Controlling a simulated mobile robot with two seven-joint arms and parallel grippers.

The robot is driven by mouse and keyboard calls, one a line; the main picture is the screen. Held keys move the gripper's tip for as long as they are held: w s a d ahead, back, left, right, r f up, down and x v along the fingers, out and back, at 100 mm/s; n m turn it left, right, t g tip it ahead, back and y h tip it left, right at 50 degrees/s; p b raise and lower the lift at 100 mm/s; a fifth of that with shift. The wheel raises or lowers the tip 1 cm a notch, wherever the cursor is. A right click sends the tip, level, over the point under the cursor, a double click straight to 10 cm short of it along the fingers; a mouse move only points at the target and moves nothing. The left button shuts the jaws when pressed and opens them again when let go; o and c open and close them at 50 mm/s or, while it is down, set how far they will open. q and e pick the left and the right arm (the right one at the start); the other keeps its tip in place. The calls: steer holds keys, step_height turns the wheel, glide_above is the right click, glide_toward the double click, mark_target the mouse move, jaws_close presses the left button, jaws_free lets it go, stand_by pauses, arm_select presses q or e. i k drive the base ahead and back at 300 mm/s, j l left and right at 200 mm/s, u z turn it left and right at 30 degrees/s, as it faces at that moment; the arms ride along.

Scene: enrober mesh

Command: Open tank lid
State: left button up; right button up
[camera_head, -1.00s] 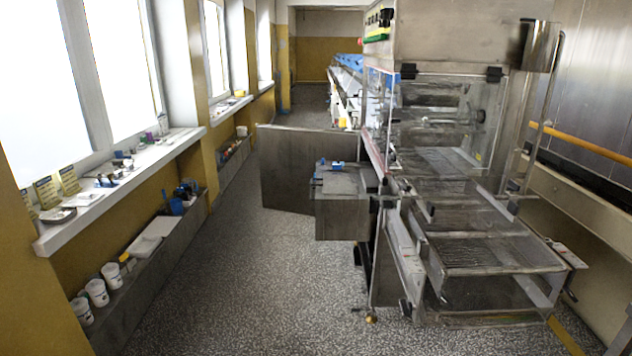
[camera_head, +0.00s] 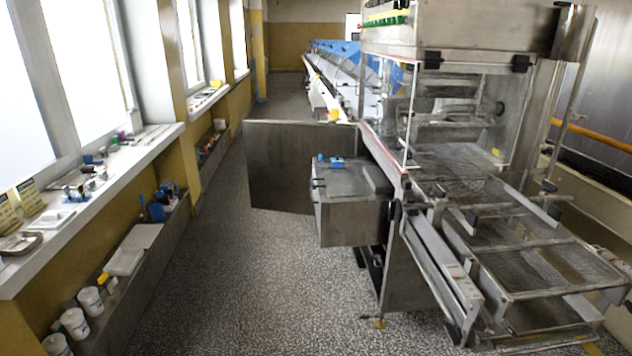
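A steel tank (camera_head: 350,222) juts from the left side of the enrober machine. Its flat top lid (camera_head: 345,180) appears closed, with small blue fittings (camera_head: 333,161) at its back left edge. Neither of my grippers shows in the head view, so their state and distance from the lid are hidden.
The enrober (camera_head: 465,130) with its mesh belt (camera_head: 540,262) fills the right side. An upright steel panel (camera_head: 293,165) stands behind the tank. A window sill (camera_head: 95,195) and a low trough (camera_head: 150,265) run along the left wall. Speckled floor (camera_head: 240,290) lies free between.

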mark_target(337, 183)
steer(key=i+j, duration=0.15)
steer(key=j, duration=0.15)
steer(key=i+j+z, duration=0.2)
steer(key=i+j, duration=0.15)
steer(key=j, duration=0.3)
steer(key=i+j, duration=0.15)
steer(key=j, duration=0.2)
steer(key=i+j+z, duration=0.15)
steer(key=i, duration=0.35)
steer(key=i+z, duration=0.1)
steer(key=i, duration=0.35)
steer(key=i+j+z, duration=0.15)
steer(key=i, duration=0.35)
steer(key=i+j+z, duration=0.15)
steer(key=i+j, duration=0.2)
steer(key=i+j+z, duration=0.1)
steer(key=i+j, duration=0.2)
steer(key=i, duration=0.25)
